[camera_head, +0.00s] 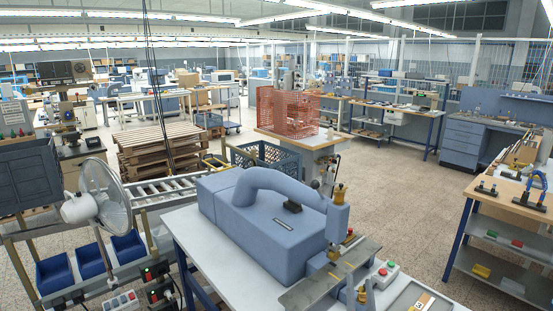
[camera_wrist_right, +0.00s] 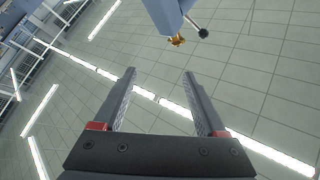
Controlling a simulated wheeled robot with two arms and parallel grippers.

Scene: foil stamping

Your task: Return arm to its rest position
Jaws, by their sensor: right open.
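My right gripper (camera_wrist_right: 160,76) shows in the right wrist view. Its two dark fingers are apart, with nothing between them. Behind the fingers the wrist camera sees the ceiling with its light strips. Part of the blue-grey stamping machine (camera_wrist_right: 165,14), with a brass fitting and a black ball knob, shows above the fingertips, apart from them. In the head view the stamping machine (camera_head: 262,222) stands on a white-topped table (camera_head: 190,235). I cannot make out either gripper in the head view. My left gripper is not in view.
A white fan (camera_head: 100,198) and blue bins (camera_head: 90,257) stand left of the machine. A control box with buttons (camera_head: 383,274) sits on the table's right side. A workbench (camera_head: 500,210) stands at the right. Open floor (camera_head: 420,215) lies between that bench and the machine.

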